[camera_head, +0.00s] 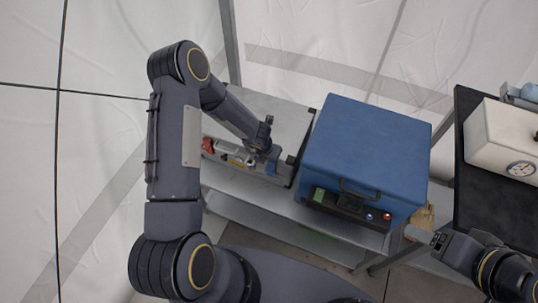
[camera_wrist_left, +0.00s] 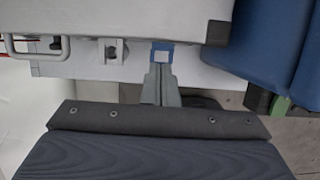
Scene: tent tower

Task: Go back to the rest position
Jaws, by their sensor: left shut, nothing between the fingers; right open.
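My left arm comes in from the left in the camera_head view and bends down over a grey table. My left gripper (camera_head: 270,168) is low at the tray area, just left of the blue box, partly hidden by its wrist. In the left wrist view my left gripper (camera_wrist_left: 161,80) shows its grey fingers shut, with a small blue and white square at their tip. My right gripper (camera_head: 418,235) is at the lower right, near the blue box's right front corner. It is open, with nothing seen in it.
The blue box (camera_head: 366,150), with a handle and knobs, stands on the grey table (camera_head: 270,108). A tray (camera_head: 225,152) with small red and yellow items lies left of it. A black table (camera_head: 475,205) at right bears a white case (camera_head: 492,132) with a gauge.

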